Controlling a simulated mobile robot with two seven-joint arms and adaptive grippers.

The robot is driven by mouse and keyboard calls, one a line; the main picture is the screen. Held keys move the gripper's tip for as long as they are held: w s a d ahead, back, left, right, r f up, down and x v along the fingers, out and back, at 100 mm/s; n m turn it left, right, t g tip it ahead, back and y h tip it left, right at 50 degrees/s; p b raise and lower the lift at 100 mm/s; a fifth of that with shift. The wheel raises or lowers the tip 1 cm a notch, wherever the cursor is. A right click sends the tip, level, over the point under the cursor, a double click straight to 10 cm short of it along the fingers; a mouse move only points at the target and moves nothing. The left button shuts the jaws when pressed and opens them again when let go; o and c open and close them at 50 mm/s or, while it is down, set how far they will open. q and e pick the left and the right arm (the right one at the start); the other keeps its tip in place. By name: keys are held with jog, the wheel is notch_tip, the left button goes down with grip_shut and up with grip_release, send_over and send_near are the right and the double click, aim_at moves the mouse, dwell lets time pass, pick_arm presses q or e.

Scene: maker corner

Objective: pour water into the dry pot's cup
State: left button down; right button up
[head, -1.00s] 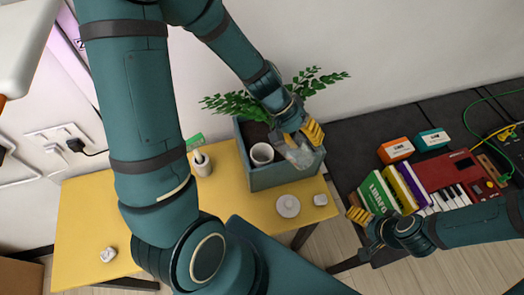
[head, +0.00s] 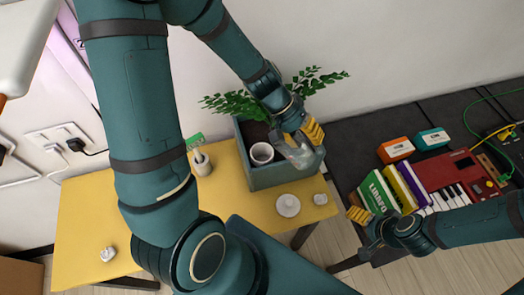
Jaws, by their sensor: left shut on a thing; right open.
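A grey-green planter pot (head: 283,176) with leafy green plants (head: 233,103) and dark soil stands on the yellow table. A small white cup (head: 262,153) sits inside it, near its front left. My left gripper (head: 306,146) is shut on a clear, glassy vessel (head: 301,157) over the planter's right side, just right of the cup. The vessel looks tilted; whether water is in it or flowing I cannot tell. My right gripper (head: 362,228) is open and empty at the right, below the books.
The yellow table (head: 90,205) holds a white vase with a green tag (head: 202,164), a round white dish (head: 288,205) and small white lumps (head: 108,254). On the dark surface at right are books (head: 378,192), small boxes (head: 396,150) and a red keyboard (head: 447,178).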

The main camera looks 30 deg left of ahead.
pick_arm(q)
jog(key=shift+d, duration=0.1)
dwell(0.6)
jog(key=shift+d+r+y, duration=0.1)
jog(key=shift+d+y, duration=0.15)
jog(key=shift+y, duration=0.15)
jog(key=shift+w+d+f+y, duration=0.25)
jog(key=shift+d+f+y, duration=0.6)
jog(key=shift+d, duration=0.25)
jog(key=shift+w+d+g+y, duration=0.1)
jog(key=shift+d+g+y, duration=0.2)
jog(key=shift+d+y, duration=0.6)
jog(key=shift+w+d+f+g+y, duration=0.15)
jog(key=shift+d+f+y, duration=0.55)
jog(key=shift+y, duration=0.3)
jog(key=shift+w+d+f+g+y, duration=0.15)
jog(key=shift+d+f+y, duration=0.45)
jog(key=shift+y, duration=0.35)
